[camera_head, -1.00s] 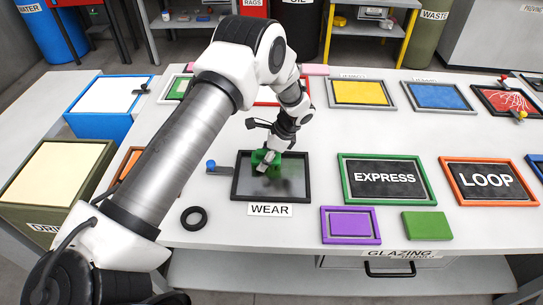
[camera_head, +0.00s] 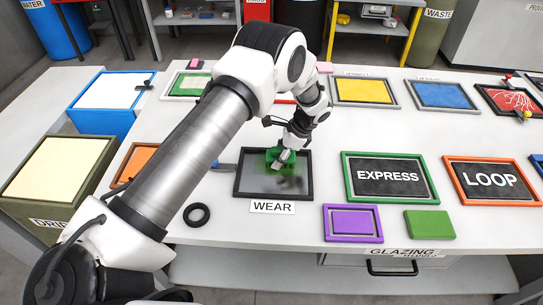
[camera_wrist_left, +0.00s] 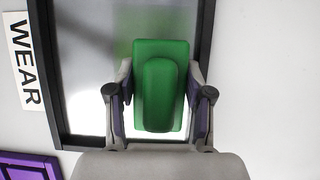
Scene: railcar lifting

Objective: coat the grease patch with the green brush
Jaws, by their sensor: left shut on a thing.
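My left gripper (camera_head: 289,154) is shut on the green brush (camera_head: 278,158), over the black-framed grey panel (camera_head: 253,186) labelled WEAR. The left wrist view shows the green brush (camera_wrist_left: 160,85) held between the two fingers (camera_wrist_left: 160,105), with the panel (camera_wrist_left: 85,85) beneath it. In the head view a faint green tint lies on the panel around the brush. Whether the brush touches the surface is hard to tell. The grease patch cannot be told apart clearly; darker grey shading shows on the panel. My right gripper is not in view.
A black ring (camera_head: 196,215) lies left of the WEAR label (camera_head: 272,207). A purple frame (camera_head: 353,223), a green block (camera_head: 429,224) and the EXPRESS board (camera_head: 388,178) stand to the right.

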